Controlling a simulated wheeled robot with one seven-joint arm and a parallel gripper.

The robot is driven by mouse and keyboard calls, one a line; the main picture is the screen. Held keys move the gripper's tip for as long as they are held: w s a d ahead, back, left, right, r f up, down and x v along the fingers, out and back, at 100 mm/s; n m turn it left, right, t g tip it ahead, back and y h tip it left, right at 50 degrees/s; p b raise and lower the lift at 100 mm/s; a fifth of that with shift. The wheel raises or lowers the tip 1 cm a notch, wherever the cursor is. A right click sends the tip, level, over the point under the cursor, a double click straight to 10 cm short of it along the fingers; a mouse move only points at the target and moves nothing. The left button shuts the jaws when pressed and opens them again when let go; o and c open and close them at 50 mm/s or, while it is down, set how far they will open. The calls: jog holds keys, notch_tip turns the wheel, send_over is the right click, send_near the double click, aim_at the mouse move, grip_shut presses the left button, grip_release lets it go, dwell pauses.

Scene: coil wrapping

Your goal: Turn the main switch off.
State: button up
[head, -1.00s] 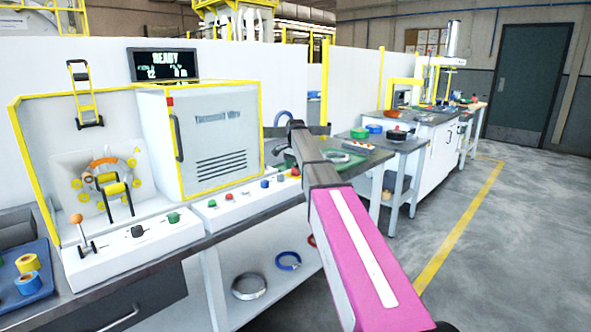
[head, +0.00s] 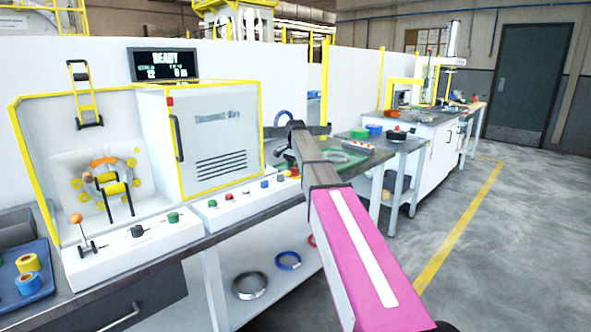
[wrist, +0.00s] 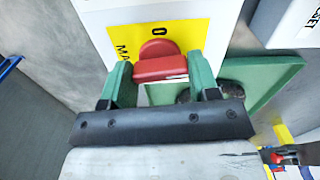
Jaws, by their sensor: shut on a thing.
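The main switch is a red knob (wrist: 160,68) on a yellow plate (wrist: 196,32) in the wrist view. The plate carries a "0" at its top and letters "MA" at its left, the rest covered. My gripper (wrist: 158,62) has its two green fingers on either side of the red knob and is shut on it. The plate sits on a white box face (wrist: 95,18). In the head view my arm hides the switch, and the gripper cannot be made out clearly.
A green panel (wrist: 262,75) lies right beside the switch in the wrist view. In the head view, a yellow-edged machine (head: 215,140) with a display (head: 163,65) reading READY stands left. Coils (head: 249,285) lie on the shelf below. Floor at right is clear.

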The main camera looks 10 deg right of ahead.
jog(key=n, duration=0.8)
jog(key=shift+n, duration=0.3)
jog(key=n, duration=0.4)
jog(key=shift+n, duration=2.1)
jog(key=o, duration=0.9)
notch_tip(320, 180, up, 11)
jog(key=shift+f, duration=0.1)
